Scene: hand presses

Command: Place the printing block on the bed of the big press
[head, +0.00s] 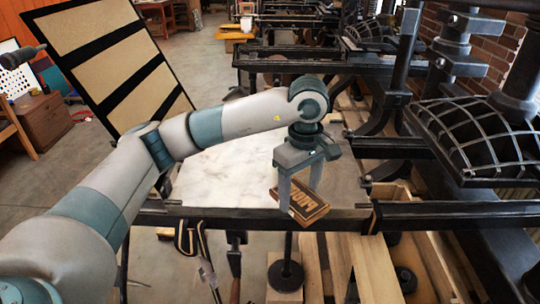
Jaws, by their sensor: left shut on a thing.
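The printing block (308,208) is a small brown wooden block with raised dark lettering on its face. My left gripper (300,191) points down and is shut on the block, holding it tilted. The block shows over the front edge of the pale press bed (220,180); I cannot tell whether it touches the bed. The bed is a light, stained flat slab with a dark front rail (240,217). My left arm passes over the bed and hides part of it. My right gripper is not in view.
A black hinged frame with tan panels (100,60) leans up behind the bed at left. A dark press head with a ribbed casting (480,140) stands at right. Wooden planks (370,265) and a round weight (286,275) lie below the front rail. The bed's left part is clear.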

